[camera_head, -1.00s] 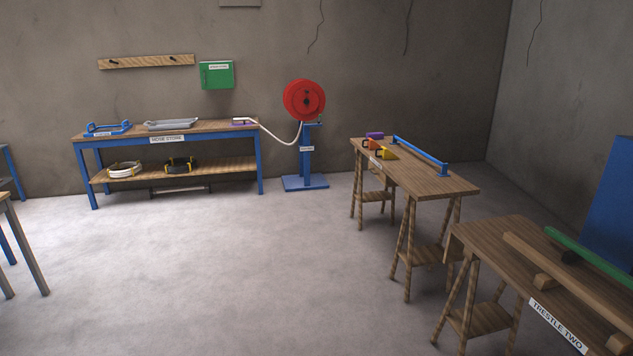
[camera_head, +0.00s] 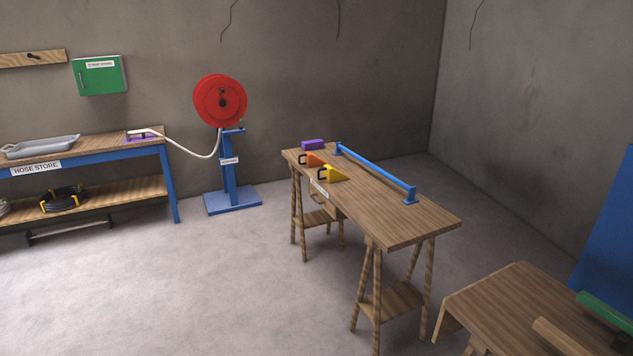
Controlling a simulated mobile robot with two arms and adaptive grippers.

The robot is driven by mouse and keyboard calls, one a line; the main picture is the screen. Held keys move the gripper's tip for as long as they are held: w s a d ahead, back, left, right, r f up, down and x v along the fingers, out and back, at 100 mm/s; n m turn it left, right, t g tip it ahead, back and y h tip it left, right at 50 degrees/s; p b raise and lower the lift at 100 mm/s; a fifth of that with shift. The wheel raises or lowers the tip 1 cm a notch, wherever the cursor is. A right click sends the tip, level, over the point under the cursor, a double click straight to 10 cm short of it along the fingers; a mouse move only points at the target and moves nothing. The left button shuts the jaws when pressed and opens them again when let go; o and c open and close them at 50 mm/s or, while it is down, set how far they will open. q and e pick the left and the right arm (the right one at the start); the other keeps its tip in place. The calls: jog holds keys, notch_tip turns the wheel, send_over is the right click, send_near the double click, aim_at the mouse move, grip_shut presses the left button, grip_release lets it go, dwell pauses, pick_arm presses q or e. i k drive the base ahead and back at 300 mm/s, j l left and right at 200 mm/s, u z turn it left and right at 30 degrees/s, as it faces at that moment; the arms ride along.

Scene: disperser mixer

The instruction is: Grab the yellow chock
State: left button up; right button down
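The yellow chock (camera_head: 333,174) is a small wedge with a dark handle on its left side. It sits on the wooden trestle table (camera_head: 411,222), near the table's left edge. An orange chock (camera_head: 313,160) with a similar dark handle sits just behind it, and a purple block (camera_head: 313,145) lies farther back. A blue rail (camera_head: 375,170) runs along the table to the right of the chocks. Neither of my grippers is in view.
A second trestle table (camera_head: 499,293) with a green bar (camera_head: 607,309) stands at the lower right. A red hose reel (camera_head: 220,101) on a blue stand (camera_head: 233,202) and the hose store bench (camera_head: 118,147) are at the left. The floor (camera_head: 200,290) at the front left is clear.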

aim_at(331, 175)
jog(key=i+z, duration=0.1)
jog(key=i, duration=0.6)
jog(key=i+j+z, duration=0.1)
jog(key=i, duration=0.6)
jog(key=i+j+z, duration=0.1)
jog(key=i, duration=0.3)
jog(key=i+j+z, duration=0.1)
jog(key=i+j, duration=0.3)
